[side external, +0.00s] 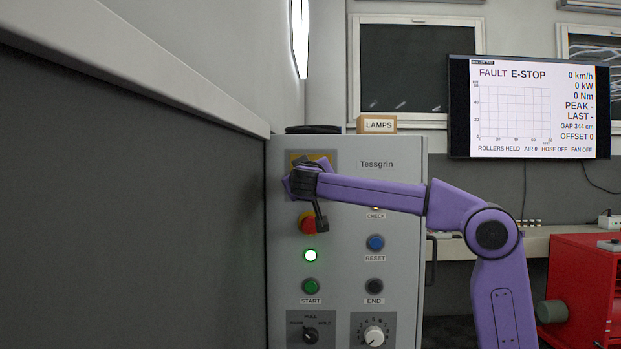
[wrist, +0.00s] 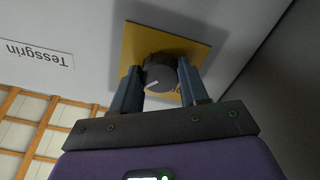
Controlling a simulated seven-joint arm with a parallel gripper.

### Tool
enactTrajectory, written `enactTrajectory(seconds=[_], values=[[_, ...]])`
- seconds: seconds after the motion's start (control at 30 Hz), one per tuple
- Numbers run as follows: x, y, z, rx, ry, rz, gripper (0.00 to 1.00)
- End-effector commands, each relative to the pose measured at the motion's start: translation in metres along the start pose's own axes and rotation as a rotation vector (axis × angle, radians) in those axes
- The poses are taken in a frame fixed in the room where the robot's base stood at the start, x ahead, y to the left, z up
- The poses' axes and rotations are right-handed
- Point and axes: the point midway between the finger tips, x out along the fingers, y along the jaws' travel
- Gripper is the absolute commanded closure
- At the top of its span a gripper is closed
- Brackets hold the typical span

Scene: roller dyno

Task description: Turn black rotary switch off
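The black rotary switch (wrist: 160,73) sits on a yellow plate (wrist: 140,42) in the wrist view. A pale mark shows on the lower left of its face. My gripper (wrist: 159,80) has one finger on each side of the switch, with no clear gap between fingers and switch. In the side external view my gripper (side external: 310,180) is at the upper left of the grey panel (side external: 400,145). There it hides the switch and most of the yellow plate.
Below my gripper, a red emergency button (side external: 307,223) is partly covered. A lit white lamp (side external: 310,255), a blue RESET button (side external: 375,242), a green START button (side external: 310,286) and a black END button (side external: 374,286) follow. The screen (side external: 532,107) reads FAULT E-STOP. A wall (side external: 130,200) stands close left.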

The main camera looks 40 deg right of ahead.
Motion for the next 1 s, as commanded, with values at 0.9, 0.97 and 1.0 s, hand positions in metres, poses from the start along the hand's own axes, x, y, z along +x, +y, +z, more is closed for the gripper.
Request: enactTrajectory(seconds=[0.9,0.97,1.0], values=[[-0.0004,0.0006,-0.0001,-0.479,-0.001,0.000,0.86],[-0.0006,0.0003,-0.0002,-0.537,0.000,0.000,0.86],[-0.0004,0.0005,-0.0001,-0.574,-0.001,0.000,0.86]])
